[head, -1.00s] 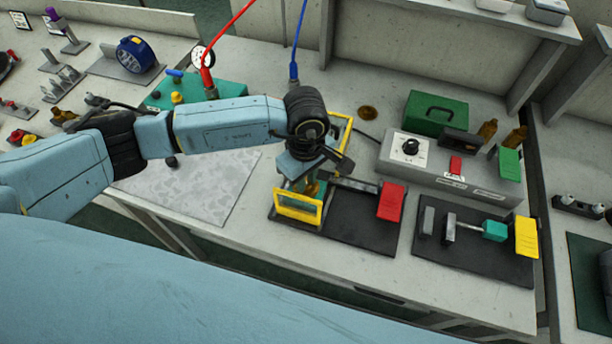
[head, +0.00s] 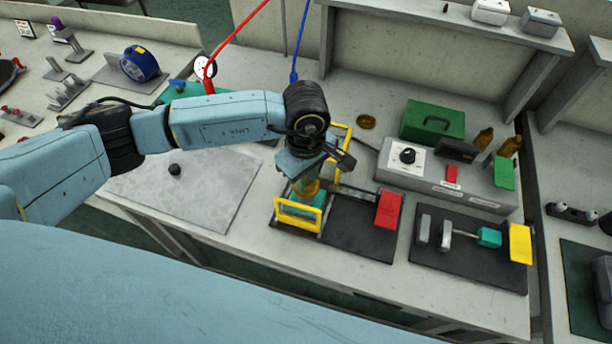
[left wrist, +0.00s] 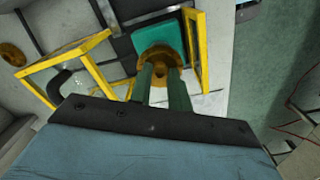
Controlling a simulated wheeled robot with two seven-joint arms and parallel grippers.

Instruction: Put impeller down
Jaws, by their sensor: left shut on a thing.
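The impeller (left wrist: 158,56) is a brass-coloured round part. In the left wrist view it sits between the fingertips of my left gripper (left wrist: 160,72), which is shut on it. Just beyond it is a teal block (left wrist: 160,36) inside a yellow frame (left wrist: 196,50). In the head view my left gripper (head: 306,186) points down into the yellow-framed fixture (head: 298,218), with the impeller partly hidden. I cannot tell whether the impeller touches the teal block. My right gripper is not in view.
A red block (head: 388,210) stands on the fixture's dark base. To its right is a dark plate (head: 460,268) with a teal block and yellow plate. Behind are a control box (head: 450,180) and green case (head: 432,120). A grey mat (head: 200,190) at left is mostly clear.

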